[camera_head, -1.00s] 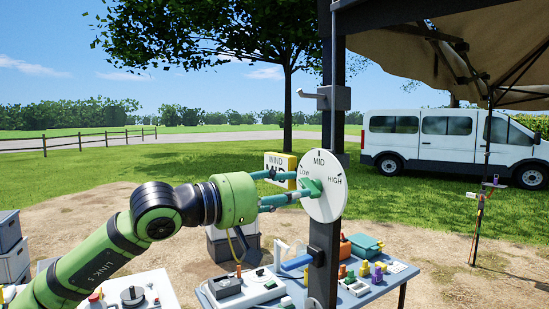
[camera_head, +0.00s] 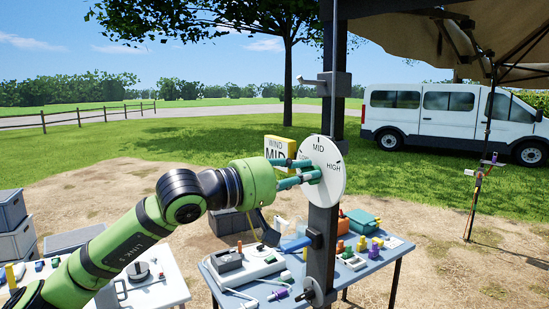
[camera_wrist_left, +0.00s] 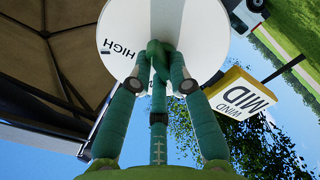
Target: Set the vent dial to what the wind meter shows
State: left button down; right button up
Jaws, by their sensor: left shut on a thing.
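The vent dial (camera_head: 333,178) is a white disc on the dark post, marked LOW, MID and HIGH. It also fills the top of the left wrist view (camera_wrist_left: 205,25), where HIGH is readable. My left gripper (camera_head: 313,175) is shut on the dial's green knob (camera_wrist_left: 159,62) at the disc's centre. The fingers cover much of the knob and part of LOW, so I cannot tell exactly which mark it points to. The wind meter (camera_head: 280,147), a yellow box with a white face, stands behind the gripper and reads MID; it also shows in the left wrist view (camera_wrist_left: 241,95).
A table (camera_head: 219,284) with small instruments stands below. Grey crates (camera_head: 14,238) are at the left. A white van (camera_head: 440,117) is behind.

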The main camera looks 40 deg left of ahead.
pick_arm(q)
jog(key=shift+d+f+m+p, duration=0.1)
jog(key=shift+f+m+p, duration=0.15)
jog(key=shift+m, duration=1.7)
jog(key=shift+f+m+p, duration=0.15)
jog(key=shift+f+m, duration=0.05)
jog(key=shift+m, duration=1.8)
jog(key=shift+d+f+m+p, duration=0.1)
jog(key=shift+f+m+p, duration=0.15)
jog(key=shift+m, duration=1.7)
jog(key=c, duration=1.2)
grip_release()
jog(key=shift+a, duration=0.1)
jog(key=shift+c, duration=0.2)
jog(key=shift+w+a+r, duration=0.1)
jog(key=shift+a, duration=0.05)
jog(key=shift+r, duration=0.15)
jog(key=v, duration=1.2)
